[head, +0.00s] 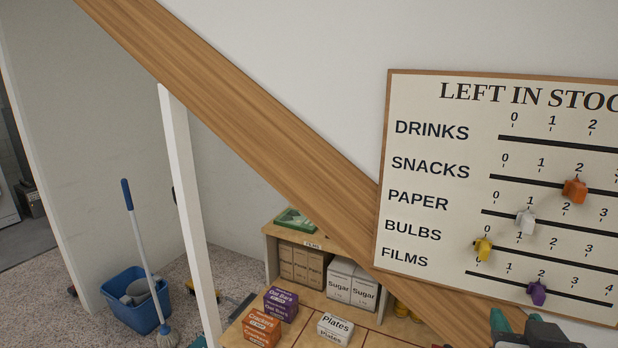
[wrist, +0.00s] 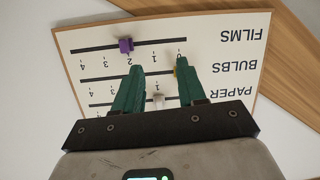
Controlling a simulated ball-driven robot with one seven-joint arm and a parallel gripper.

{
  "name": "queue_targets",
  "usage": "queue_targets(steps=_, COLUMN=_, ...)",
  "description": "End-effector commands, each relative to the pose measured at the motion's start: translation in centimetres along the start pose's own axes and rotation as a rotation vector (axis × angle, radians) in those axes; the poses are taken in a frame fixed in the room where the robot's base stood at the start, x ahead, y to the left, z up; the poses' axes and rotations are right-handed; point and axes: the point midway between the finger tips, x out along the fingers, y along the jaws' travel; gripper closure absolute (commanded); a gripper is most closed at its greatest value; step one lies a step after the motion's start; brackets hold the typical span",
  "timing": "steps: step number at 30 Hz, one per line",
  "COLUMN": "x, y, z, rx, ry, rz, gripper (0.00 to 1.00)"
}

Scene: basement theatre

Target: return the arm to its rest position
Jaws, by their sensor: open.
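My gripper (head: 517,322) shows only in part at the bottom right of the head view, below the stock board (head: 430,265). In the wrist view my gripper (wrist: 160,72) has two green fingers spread apart, pointing towards the board (wrist: 225,85), which appears upside down. Nothing is held between the fingers. The white slider (wrist: 158,100) shows between them, and the yellow slider is partly hidden by the right finger. Whether the fingertips touch the board cannot be told; they appear apart from the sliders. The rest of my arm is out of view.
The orange slider (head: 575,190) is at 2, white (head: 526,220) at 1, yellow (head: 483,248) at 0, purple (head: 538,292) at 2. A shelf unit (head: 290,240) with boxes stands below a slanted wooden beam (head: 240,120). A blue bucket (head: 140,312) and mop stand left.

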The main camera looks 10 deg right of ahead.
Motion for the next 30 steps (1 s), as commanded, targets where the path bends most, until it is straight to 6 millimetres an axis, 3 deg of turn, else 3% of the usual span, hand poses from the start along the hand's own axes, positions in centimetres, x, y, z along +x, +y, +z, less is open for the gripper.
queue_targets(steps=1, x=0.6, y=-0.3, z=3.8, rx=-0.036, ry=-0.105, rz=-0.023, gripper=0.6)
queue_targets(steps=7, x=0.1, y=-0.5, z=17.8, rx=-0.168, ry=-0.495, rz=-0.138, gripper=0.6)
queue_targets(steps=12, x=-3.5, y=0.7, z=28.6, rx=-0.264, ry=-0.808, rz=-0.243, gripper=0.6)
queue_targets(steps=15, x=-6.1, y=1.6, z=33.4, rx=-0.302, ry=-0.958, rz=-0.299, gripper=0.6)
queue_targets(steps=18, x=-8.4, y=2.5, z=36.6, rx=-0.328, ry=-1.066, rz=-0.342, gripper=0.6)
queue_targets(steps=21, x=-9.8, y=3.1, z=38.3, rx=-0.342, ry=-1.129, rz=-0.37, gripper=0.6)
queue_targets(steps=30, x=-10.4, y=3.3, z=39.0, rx=-0.347, ry=-1.155, rz=-0.382, gripper=0.6)
